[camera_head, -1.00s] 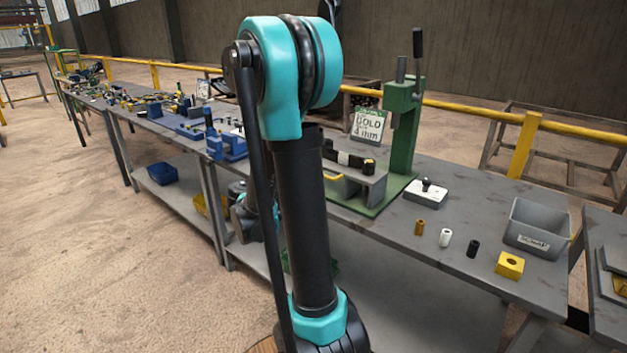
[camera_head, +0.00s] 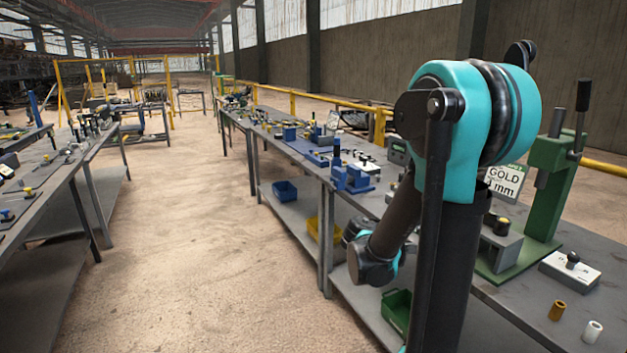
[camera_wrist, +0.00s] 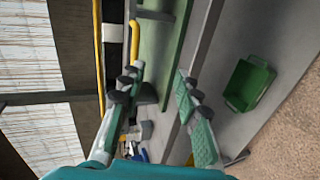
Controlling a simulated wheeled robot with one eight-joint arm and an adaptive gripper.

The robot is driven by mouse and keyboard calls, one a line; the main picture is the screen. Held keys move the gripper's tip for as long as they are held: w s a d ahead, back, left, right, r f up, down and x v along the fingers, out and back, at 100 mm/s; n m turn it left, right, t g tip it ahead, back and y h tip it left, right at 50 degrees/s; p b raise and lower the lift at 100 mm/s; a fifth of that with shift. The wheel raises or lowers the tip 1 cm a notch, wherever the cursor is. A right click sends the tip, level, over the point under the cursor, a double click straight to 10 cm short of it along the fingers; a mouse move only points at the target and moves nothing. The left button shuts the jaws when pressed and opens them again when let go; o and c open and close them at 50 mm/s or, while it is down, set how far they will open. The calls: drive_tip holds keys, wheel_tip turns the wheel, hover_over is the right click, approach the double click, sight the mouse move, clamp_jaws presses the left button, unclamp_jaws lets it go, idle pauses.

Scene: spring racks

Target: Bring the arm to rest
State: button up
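My arm (camera_head: 462,150) stands folded at the right of the head view, its teal joint high and a dark link slanting down to the left. The gripper is not clearly visible there. In the wrist view my gripper (camera_wrist: 160,72) has its two grey-and-teal fingers well apart, with no object held between them. The wrist view is turned sideways, with the bench edge and shelf running past the fingers.
The long workbench (camera_head: 536,289) runs beside my arm, bearing a green press (camera_head: 556,180) and a GOLD sign (camera_head: 505,182). A green bin (camera_head: 397,312) and a blue bin (camera_head: 285,191) sit on its lower shelf. The floor aisle (camera_head: 185,230) at left is clear.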

drive_tip(key=s+a+f+m+y, duration=0.2)
drive_tip(key=s+a+f+y, duration=0.4)
drive_tip(key=s+a, duration=0.2)
drive_tip(key=s+a+f+m+g+y, duration=0.1)
drive_tip(key=s+a+f+m+y, duration=0.1)
drive_tip(key=s+a+f+y, duration=0.4)
drive_tip(key=s+a+f, duration=0.1)
drive_tip(key=a, duration=0.2)
drive_tip(key=shift+s+a+y, duration=0.35)
drive_tip(key=shift+s+y, duration=0.05)
